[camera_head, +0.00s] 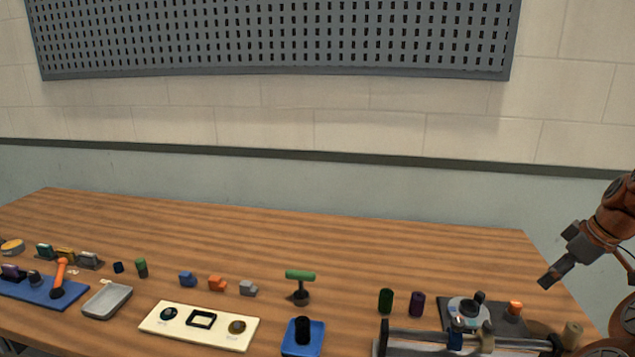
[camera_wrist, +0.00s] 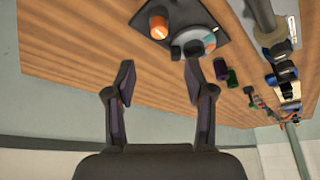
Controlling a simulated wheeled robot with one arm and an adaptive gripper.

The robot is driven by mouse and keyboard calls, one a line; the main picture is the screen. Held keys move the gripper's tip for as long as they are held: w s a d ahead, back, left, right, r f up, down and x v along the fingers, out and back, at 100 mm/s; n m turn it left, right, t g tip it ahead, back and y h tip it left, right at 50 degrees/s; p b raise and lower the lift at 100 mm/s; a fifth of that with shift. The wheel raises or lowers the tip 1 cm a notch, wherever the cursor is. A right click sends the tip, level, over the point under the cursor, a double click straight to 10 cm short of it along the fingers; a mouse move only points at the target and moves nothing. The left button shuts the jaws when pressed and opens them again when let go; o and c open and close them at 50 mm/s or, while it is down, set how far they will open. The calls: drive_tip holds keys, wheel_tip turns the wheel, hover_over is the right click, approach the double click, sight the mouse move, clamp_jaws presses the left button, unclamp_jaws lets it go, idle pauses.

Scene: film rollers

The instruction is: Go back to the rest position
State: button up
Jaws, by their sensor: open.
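My gripper (camera_head: 550,279) is at the right end of the wooden table in the head view, raised above the tabletop. In the wrist view my gripper (camera_wrist: 158,78) shows two dark fingers spread apart with nothing between them. Bare wood lies behind the fingers there. A dark plate (camera_head: 447,311) with a grey round dial (camera_head: 466,307) and an orange knob (camera_head: 514,308) lies below and left of my gripper. The orange knob also shows in the wrist view (camera_wrist: 159,27), beyond the fingertips.
A dark green roller (camera_head: 386,300) and a purple roller (camera_head: 417,303) stand left of the plate. A blue block with a black post (camera_head: 303,335), a cream board (camera_head: 160,326), a grey tray (camera_head: 107,300) and a blue mat (camera_head: 40,292) line the front. The table's back strip is clear.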

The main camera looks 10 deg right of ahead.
drive_tip(key=s+a+r+g+p, duration=0.1)
drive_tip(key=a+r+p, duration=0.2)
drive_tip(key=a, duration=1.1)
drive_tip(key=s+a+r+g+p, duration=0.15)
drive_tip(key=a+r, duration=0.25)
drive_tip(key=a, duration=1.1)
drive_tip(key=s+a+f+m+g+p, duration=0.1)
drive_tip(key=s+a+p, duration=0.1)
drive_tip(key=s, duration=0.5)
drive_tip(key=s+a+f+m+g+h+p, duration=0.1)
drive_tip(key=s+a+f+m+p, duration=0.1)
drive_tip(key=s+a, duration=0.3)
drive_tip(key=s+a+f+m+g+h+p, duration=0.1)
drive_tip(key=s+a+f+m+p, duration=0.1)
drive_tip(key=s, duration=0.9)
drive_tip(key=shift+a+f, duration=0.2)
drive_tip(key=shift+a, duration=0.5)
